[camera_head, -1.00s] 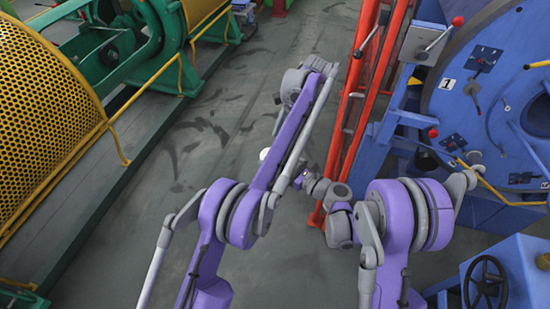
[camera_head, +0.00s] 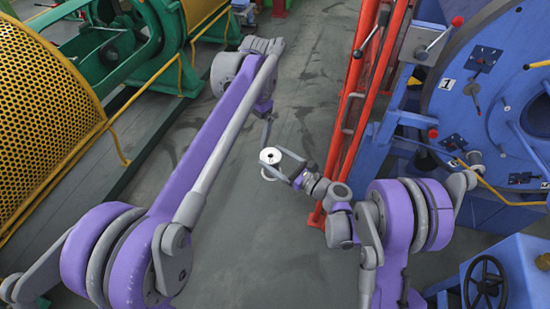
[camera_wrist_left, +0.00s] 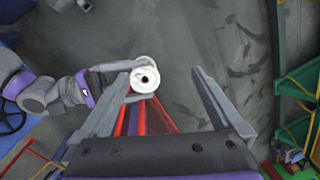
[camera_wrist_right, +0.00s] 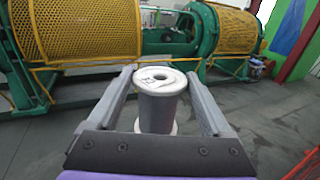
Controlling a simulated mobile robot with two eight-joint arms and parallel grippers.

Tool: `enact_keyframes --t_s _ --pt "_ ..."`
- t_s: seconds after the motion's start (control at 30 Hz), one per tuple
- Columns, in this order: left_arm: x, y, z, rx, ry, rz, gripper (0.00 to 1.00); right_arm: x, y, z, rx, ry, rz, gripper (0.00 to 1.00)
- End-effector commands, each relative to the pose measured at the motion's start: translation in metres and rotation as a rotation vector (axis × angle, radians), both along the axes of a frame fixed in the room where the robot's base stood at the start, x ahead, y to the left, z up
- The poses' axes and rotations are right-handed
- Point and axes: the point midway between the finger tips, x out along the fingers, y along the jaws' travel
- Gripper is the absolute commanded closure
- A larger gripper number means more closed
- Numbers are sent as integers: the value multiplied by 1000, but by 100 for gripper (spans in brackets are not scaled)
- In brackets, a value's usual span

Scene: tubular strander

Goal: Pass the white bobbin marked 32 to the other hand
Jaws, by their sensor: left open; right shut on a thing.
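The white bobbin (camera_head: 270,156) is held upright above the floor in the middle of the head view. In the right wrist view the bobbin (camera_wrist_right: 158,104) sits between my right gripper's fingers; dark marks show on its top flange, but I cannot read a number. My right gripper (camera_head: 281,164) is shut on it. My left gripper (camera_wrist_left: 160,74) is open and empty. In its wrist view the bobbin (camera_wrist_left: 145,76) appears between its fingertips, nearer the left finger; I cannot tell whether they touch. In the head view only part of the left gripper shows, beyond the bobbin.
A red ladder-like frame (camera_head: 352,110) stands close to the right of my right gripper. The blue machine (camera_head: 460,100) with levers fills the right side. Yellow mesh guards (camera_head: 45,100) and green machinery (camera_head: 112,45) stand at left. The floor between is clear.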

Motion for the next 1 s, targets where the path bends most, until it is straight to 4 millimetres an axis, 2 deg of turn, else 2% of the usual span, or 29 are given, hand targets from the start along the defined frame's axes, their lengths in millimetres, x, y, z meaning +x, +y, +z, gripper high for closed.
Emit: enact_keyframes --t_s 0.03,0.17,0.33,0.47,0.6,0.7,0.83,1.0 --pt "-15 12 2 -16 -28 37 0 0 0 0 1 0 0 100" --pt "-51 35 1 -62 -105 134 0 0 0 0 1 0 0 100" --pt "-106 61 -12 -125 -208 264 0 0 0 1 1 0 0 100" --pt "-150 77 -31 -172 -285 364 0 0 0 0 1 0 0 100" --pt "-197 90 -59 -224 -365 467 0 0 0 0 1 0 0 100" --pt "-224 97 -80 -255 -415 529 0 0 0 0 1 0 0 100" --pt "-249 102 -101 -287 -460 590 0 0 0 0 1 0 0 100" --pt "-263 104 -116 -306 -490 626 0 0 0 1 1 0 0 100"
